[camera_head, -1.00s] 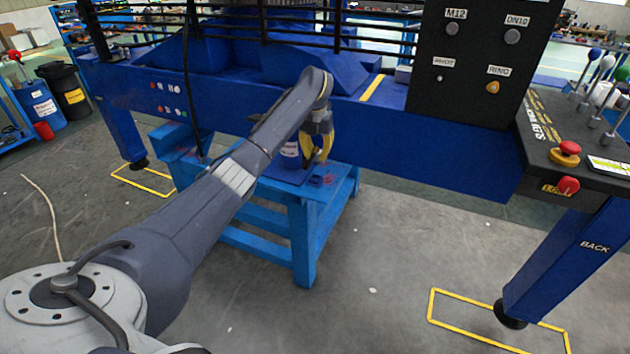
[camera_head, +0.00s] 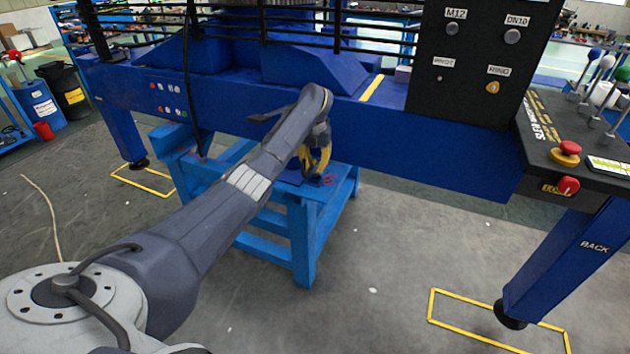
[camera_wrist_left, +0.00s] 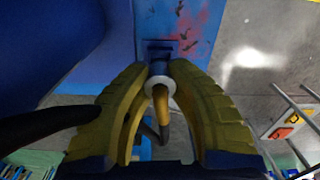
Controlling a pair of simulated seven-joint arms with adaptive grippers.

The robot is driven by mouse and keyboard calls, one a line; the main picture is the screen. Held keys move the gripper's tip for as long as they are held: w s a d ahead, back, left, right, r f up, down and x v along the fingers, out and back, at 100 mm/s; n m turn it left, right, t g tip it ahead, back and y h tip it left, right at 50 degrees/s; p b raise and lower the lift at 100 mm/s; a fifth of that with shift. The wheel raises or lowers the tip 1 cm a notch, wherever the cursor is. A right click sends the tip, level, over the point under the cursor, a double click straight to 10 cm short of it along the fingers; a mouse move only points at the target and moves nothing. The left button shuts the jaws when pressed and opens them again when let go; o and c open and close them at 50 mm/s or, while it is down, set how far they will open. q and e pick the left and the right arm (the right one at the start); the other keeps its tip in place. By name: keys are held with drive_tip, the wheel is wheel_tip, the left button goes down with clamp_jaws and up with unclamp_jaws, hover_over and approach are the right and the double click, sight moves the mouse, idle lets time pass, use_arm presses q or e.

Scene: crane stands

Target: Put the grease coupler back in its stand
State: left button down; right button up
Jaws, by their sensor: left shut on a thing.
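My left gripper (camera_head: 316,166) has yellow fingers and is low over the right end of the light blue bench (camera_head: 305,235). In the left wrist view its fingers (camera_wrist_left: 160,76) are closed around the grease coupler (camera_wrist_left: 160,84), which shows as a pale ring with a yellow bent part below it. A small dark blue block (camera_wrist_left: 158,48), which looks like the stand, is just beyond the fingertips on the bench top. I cannot tell whether the coupler touches it. The coupler is mostly hidden in the head view. My right gripper is not in view.
The big blue machine beam (camera_head: 420,160) runs just behind and above my left gripper. A black cable (camera_head: 192,80) hangs at the left. A black control panel (camera_head: 480,70) stands at the right. The floor in front of the bench is clear.

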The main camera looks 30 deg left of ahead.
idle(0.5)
use_arm(q)
drive_tip(key=shift+n, duration=1.5)
drive_tip(key=shift+f, duration=0.25)
drive_tip(key=shift+f, duration=0.95)
drive_tip(key=c, duration=1.2)
unclamp_jaws()
drive_tip(key=shift+c, duration=0.2)
drive_tip(key=shift+r, duration=2.45)
drive_tip(key=shift+r, duration=0.1)
